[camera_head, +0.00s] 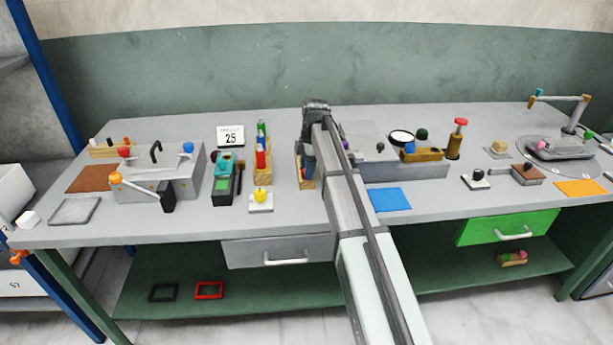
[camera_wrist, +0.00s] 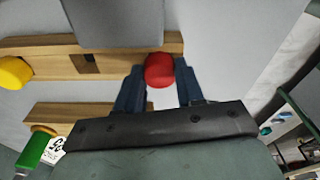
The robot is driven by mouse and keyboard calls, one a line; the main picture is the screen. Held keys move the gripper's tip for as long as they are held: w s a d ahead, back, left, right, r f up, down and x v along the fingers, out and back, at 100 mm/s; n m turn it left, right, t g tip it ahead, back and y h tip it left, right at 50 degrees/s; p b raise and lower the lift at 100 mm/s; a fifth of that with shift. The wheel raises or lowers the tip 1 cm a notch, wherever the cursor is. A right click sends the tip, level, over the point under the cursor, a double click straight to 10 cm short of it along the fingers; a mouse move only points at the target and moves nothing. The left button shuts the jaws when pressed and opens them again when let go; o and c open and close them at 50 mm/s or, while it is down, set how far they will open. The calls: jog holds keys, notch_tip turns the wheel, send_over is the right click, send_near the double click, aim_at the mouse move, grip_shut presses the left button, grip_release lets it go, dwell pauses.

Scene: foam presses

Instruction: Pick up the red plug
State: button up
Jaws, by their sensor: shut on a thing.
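The red plug (camera_wrist: 159,70) shows its round red top in the wrist view, over the right end of a wooden rack (camera_wrist: 112,66). My gripper (camera_wrist: 160,78) is shut on the red plug, with one dark blue finger on each side. I cannot tell whether the plug is seated in the rack or lifted off it.
A yellow knob (camera_wrist: 14,73) is at the rack's left end in the wrist view. A second wooden rack (camera_head: 261,176) with red and green pieces stands to the left. A grey box (camera_head: 405,172) is close on the right. A blue mat (camera_head: 389,199) lies in front.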

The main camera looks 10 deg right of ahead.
jog(key=shift+c, duration=1.3)
jog(key=shift+r, duration=0.15)
